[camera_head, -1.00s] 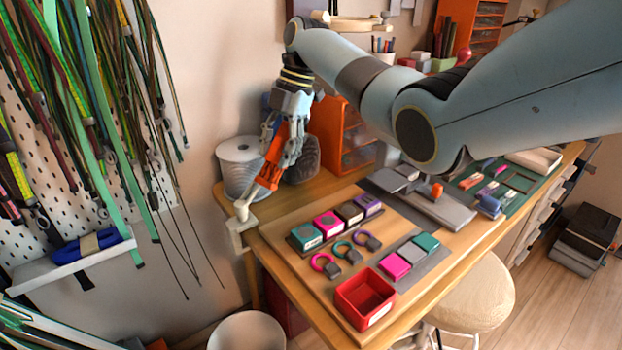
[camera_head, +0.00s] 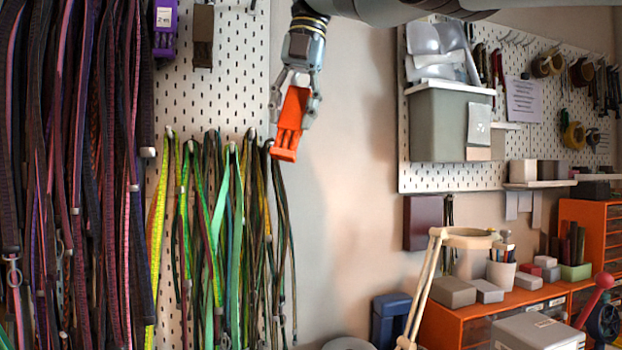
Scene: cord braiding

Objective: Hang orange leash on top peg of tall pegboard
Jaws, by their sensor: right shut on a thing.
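My right gripper (camera_head: 294,104) hangs down from the top of the view, shut on the orange leash (camera_head: 290,138). The leash shows as a compact, folded orange piece below and between the fingers, held clear of the wall. The tall white pegboard (camera_head: 231,45) fills the left side, and its upper edge is out of view. The gripper is just right of the pegboard's right edge, in front of the bare wall. My left gripper is not in view.
Dark red and purple leashes (camera_head: 75,150) hang at far left, green and yellow ones (camera_head: 225,230) lower on the pegboard. A purple box (camera_head: 165,28) and a brown box (camera_head: 203,36) sit near its top. A second pegboard (camera_head: 440,178) stands right, past bare wall.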

